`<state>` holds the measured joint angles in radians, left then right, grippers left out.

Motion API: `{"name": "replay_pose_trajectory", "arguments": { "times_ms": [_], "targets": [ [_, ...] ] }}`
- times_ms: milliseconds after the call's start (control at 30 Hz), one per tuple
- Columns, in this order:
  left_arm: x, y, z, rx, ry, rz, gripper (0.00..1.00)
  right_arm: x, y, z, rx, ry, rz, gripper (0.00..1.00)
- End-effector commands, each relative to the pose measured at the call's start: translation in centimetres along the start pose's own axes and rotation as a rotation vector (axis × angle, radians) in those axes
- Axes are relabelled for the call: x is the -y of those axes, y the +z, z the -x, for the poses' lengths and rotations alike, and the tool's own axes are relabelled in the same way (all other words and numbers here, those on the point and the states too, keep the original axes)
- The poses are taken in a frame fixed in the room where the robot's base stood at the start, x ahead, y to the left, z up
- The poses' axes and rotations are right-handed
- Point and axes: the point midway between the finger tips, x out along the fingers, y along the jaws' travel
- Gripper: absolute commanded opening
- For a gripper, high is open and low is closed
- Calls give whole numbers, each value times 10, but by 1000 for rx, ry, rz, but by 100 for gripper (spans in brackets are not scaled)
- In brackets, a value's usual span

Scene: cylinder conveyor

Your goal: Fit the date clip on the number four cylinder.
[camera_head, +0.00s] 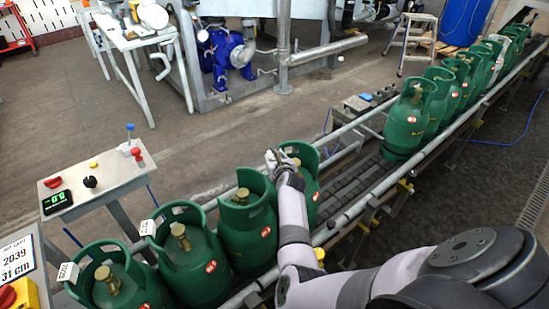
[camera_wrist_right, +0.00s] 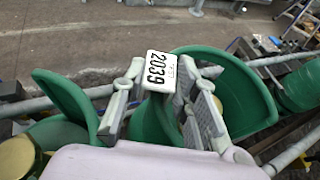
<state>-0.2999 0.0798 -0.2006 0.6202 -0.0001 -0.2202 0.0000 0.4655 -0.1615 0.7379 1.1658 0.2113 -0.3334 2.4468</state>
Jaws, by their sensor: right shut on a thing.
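My right gripper (camera_head: 279,160) is over the fourth cylinder (camera_head: 309,192) from the front left, at its collar. It is shut on a white date clip (camera_wrist_right: 159,71) printed 2039, which sits between the fingertips in the wrist view. The green collar (camera_wrist_right: 245,95) stands just behind and beside the fingers; I cannot tell whether the clip touches it. The first cylinder (camera_head: 115,287) and second cylinder (camera_head: 185,260) carry white clips on their collars. The third cylinder (camera_head: 247,232) shows no clip. My left gripper is not in view.
The conveyor (camera_head: 352,180) runs diagonally, with a gap before another row of green cylinders (camera_head: 404,125) at the upper right. A control stand (camera_head: 118,172) and a sign reading 2039, 31 cm (camera_head: 20,258) stand at the left. A white table (camera_head: 125,40) is behind.

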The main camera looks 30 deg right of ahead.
Motion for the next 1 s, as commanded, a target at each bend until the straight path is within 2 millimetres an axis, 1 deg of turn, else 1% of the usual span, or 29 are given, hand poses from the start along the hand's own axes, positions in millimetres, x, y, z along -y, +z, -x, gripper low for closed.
{"name": "replay_pose_trajectory", "arguments": {
  "times_ms": [467, 500, 833, 1000],
  "targets": [
    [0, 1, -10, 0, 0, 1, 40, 0, -12, -5, 0, 0, -2, 11],
    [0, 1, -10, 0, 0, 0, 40, 0, -11, -5, 0, 0, -2, 29],
    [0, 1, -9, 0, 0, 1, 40, 0, -11, -5, -1, 0, -1, 51],
    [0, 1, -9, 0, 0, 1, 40, 0, -11, -5, 0, 0, 0, 51]
  ]
}}
